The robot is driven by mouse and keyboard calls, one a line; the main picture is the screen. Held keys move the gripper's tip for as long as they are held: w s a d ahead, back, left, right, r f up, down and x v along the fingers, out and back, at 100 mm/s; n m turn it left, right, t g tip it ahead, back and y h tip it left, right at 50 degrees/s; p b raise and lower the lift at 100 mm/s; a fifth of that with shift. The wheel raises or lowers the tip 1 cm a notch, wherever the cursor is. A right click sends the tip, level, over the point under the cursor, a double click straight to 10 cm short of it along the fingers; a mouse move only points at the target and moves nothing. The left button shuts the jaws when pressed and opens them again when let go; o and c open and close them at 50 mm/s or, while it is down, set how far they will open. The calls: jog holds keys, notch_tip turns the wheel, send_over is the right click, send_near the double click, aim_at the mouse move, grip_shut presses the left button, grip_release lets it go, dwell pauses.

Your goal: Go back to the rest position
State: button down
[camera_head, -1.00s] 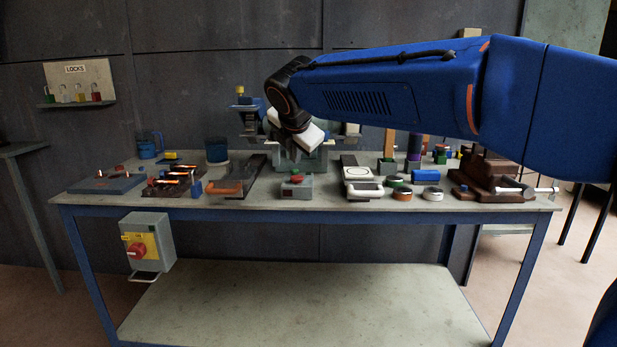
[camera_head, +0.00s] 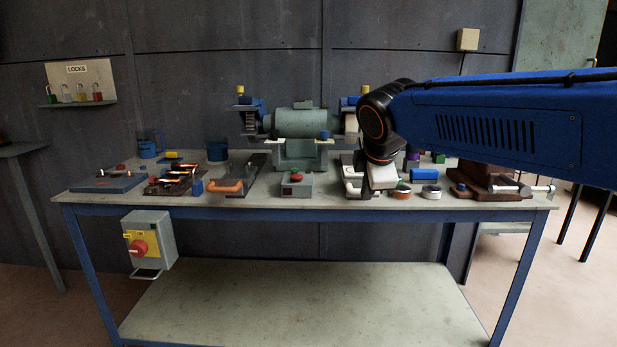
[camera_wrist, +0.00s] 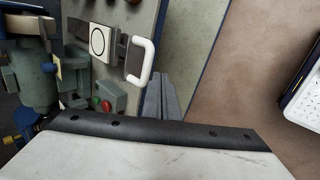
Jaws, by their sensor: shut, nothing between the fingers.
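My gripper (camera_wrist: 162,85) shows in the wrist view as two grey fingers closed together, with nothing between them. It hangs over the front part of the workbench (camera_head: 270,203). In the head view my white wrist housing (camera_head: 381,178) is in front of the right-centre of the bench, and the fingers cannot be made out there. My blue arm reaches in from the right edge. The wrist view shows a white handle (camera_wrist: 148,60) beside the fingers, apart from them.
A green bench grinder (camera_head: 297,122) stands at the back centre. A grey button box (camera_head: 296,186) sits before it. An orange-handled plate (camera_head: 230,184) lies left, a brown vise (camera_head: 490,182) right. A switch box (camera_head: 148,243) hangs at the front left. The lower shelf (camera_head: 300,295) is clear.

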jog(key=s+d+f+m+g, duration=0.1)
jog(key=s+d+f+m, duration=0.4)
jog(key=s, duration=0.4)
jog(key=s+d+f+m, duration=0.5)
jog(key=s+f+m, duration=0.2)
jog(key=s+f, duration=0.1)
jog(key=s+d+f+m+g, duration=0.1)
jog(key=s+d+f+m, duration=0.4)
jog(key=s, duration=0.6)
notch_tip(320, 180, down, 2)
jog(key=shift+d+f+m+g, duration=0.15)
jog(key=shift+m+g, duration=0.15)
jog(key=shift+m, duration=0.5)
